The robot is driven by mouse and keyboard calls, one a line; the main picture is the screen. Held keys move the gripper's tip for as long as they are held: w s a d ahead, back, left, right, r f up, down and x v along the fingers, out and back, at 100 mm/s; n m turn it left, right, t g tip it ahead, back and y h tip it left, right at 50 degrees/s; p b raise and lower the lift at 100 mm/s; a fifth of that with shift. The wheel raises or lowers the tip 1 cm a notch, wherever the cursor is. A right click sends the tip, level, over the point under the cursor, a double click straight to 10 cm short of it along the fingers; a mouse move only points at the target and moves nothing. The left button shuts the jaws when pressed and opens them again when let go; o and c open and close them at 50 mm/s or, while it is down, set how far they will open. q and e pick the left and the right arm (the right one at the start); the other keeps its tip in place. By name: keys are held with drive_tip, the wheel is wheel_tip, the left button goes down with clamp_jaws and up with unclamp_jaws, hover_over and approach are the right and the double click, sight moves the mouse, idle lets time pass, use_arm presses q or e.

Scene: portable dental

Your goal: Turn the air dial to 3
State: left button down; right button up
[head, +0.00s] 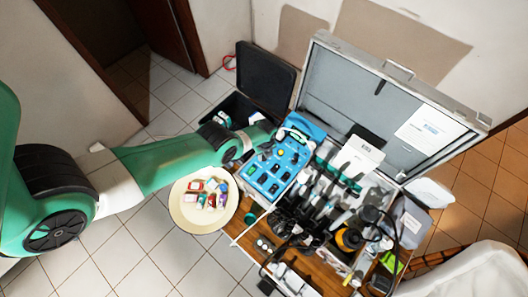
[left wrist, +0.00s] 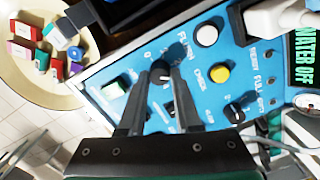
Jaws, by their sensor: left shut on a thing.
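The blue control panel (head: 266,181) of the dental unit carries several knobs and buttons. My left gripper (head: 277,133) is at the upper part of this panel in the head view. In the left wrist view, its two fingers (left wrist: 161,80) are closed on either side of a black dial (left wrist: 160,72) on the panel. Markings around the dial are partly hidden by the fingers, so I cannot read its setting or name. Another black dial (left wrist: 236,110) sits to the right, apart from the fingers. My right gripper is in neither view.
A yellow button (left wrist: 219,73) and a white button (left wrist: 207,35) are right of the fingers. A round cream tray (head: 184,218) with small boxes stands left of the panel. The open grey case lid (head: 385,95) rises behind. Handpieces and hoses crowd the right.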

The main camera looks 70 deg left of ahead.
sight(264, 159)
use_arm(q)
drive_tip(key=shift+m, duration=1.5)
drive_tip(key=shift+s, duration=0.1)
drive_tip(key=c, duration=0.6)
unclamp_jaws()
drive_tip(key=shift+r+p, duration=0.1)
drive_tip(key=shift+p, duration=0.2)
wheel_tip(264, 159, up, 11)
drive_tip(key=p, duration=1.1)
drive_tip(key=shift+d+r, duration=0.15)
drive_tip(key=shift+d, duration=0.3)
